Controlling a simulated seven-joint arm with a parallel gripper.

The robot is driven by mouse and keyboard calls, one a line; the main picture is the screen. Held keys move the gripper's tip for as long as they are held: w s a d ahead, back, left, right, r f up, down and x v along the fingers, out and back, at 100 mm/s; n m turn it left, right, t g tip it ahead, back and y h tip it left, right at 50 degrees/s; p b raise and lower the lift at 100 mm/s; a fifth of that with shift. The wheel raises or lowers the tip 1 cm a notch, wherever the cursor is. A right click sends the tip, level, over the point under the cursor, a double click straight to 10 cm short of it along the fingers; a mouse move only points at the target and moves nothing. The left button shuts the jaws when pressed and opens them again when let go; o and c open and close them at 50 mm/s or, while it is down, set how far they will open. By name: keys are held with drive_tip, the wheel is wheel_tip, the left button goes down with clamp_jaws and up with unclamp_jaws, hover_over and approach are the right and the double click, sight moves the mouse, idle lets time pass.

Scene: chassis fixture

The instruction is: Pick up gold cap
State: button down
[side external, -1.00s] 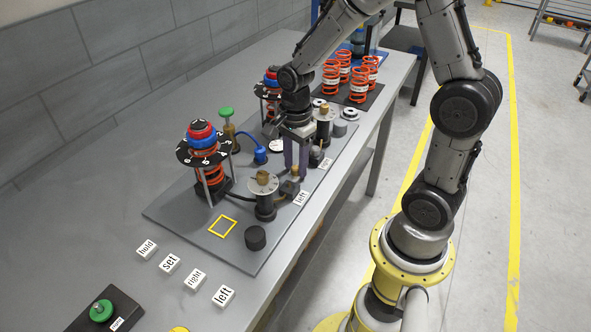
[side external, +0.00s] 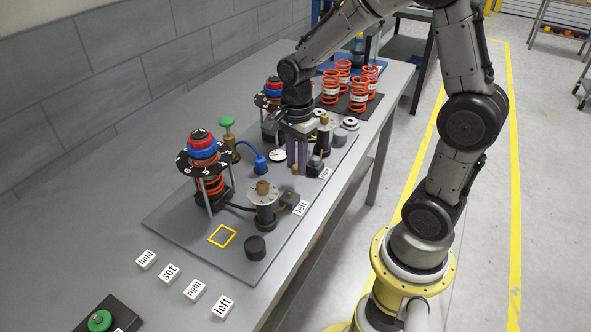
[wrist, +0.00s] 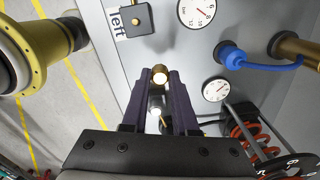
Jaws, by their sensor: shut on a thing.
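A small gold cap (wrist: 160,75) sits between the fingertips of my gripper (wrist: 159,82) in the wrist view. My gripper is shut on it. In the side external view my gripper (side external: 298,172) points down over the right edge of the grey base plate (side external: 195,218), and the gold cap shows only as a small spot between its tips. The fingertips are above the plate, near the right label, but the exact height is hard to tell.
A spring assembly (side external: 206,175) and a blue connector (side external: 261,163) stand farther left. Label blocks (side external: 169,272) lie in front.

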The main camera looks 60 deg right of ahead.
drive_tip(key=s+a+r, duration=0.3)
drive_tip(key=s+r, duration=0.6)
drive_tip(key=s, duration=0.4)
hover_over(289, 197)
wheel_tip(289, 197, down, 5)
drive_tip(key=shift+r, duration=0.2)
drive_tip(key=shift+f, duration=1.6)
drive_tip(key=shift+f, duration=0.9)
drive_tip(key=shift+f, duration=0.35)
